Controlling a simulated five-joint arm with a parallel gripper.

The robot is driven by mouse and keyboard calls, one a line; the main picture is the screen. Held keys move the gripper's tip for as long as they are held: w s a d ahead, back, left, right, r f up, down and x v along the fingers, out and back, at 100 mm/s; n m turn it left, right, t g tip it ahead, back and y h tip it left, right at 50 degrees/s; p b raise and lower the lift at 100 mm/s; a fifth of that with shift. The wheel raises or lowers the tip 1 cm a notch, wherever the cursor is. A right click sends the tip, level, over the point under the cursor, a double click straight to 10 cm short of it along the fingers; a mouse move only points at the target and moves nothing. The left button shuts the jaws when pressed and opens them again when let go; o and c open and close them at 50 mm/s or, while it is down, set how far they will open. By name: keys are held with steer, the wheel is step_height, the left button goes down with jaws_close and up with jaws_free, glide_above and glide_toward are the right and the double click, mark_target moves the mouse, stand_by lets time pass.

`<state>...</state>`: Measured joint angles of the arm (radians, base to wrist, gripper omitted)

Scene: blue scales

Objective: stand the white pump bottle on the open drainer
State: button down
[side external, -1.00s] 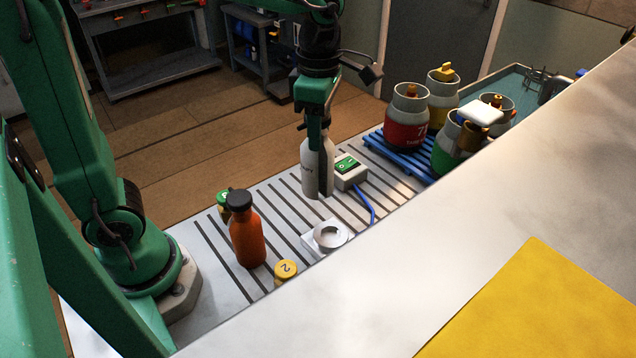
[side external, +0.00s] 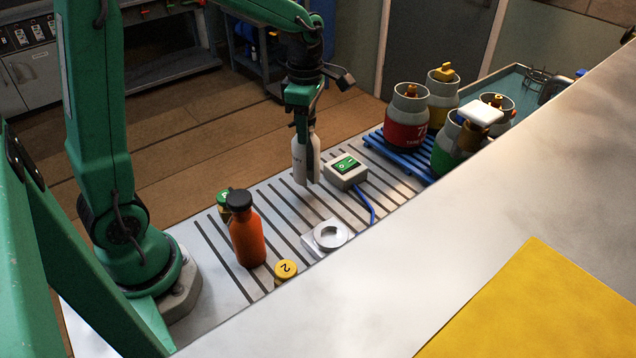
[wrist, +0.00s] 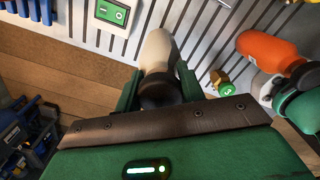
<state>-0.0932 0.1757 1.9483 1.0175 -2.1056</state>
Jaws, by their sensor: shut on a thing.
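The white bottle (side external: 301,165) has a black top, seen in the wrist view (wrist: 158,50). My gripper (side external: 308,150) is shut on it near its upper part, with a finger on either side. The bottle hangs nearly upright over the far side of a pale surface with dark slots (side external: 275,212), which looks like the drainer. Its base seems a little above the slots, but the gap is hard to judge.
A grey switch box (side external: 345,171) with a blue cable stands just right of the bottle. An orange bottle (side external: 247,238), a yellow-topped weight (side external: 285,270) and a metal ring block (side external: 328,236) stand nearer. Several canisters stand on a blue slatted rack (side external: 392,158).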

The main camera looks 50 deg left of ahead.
steer(key=shift+f, duration=2.2)
steer(key=c, duration=0.9)
jaws_free()
steer(key=shift+o, duration=0.2)
step_height(320, 180, up, 12)
steer(key=shift+r, duration=0.15)
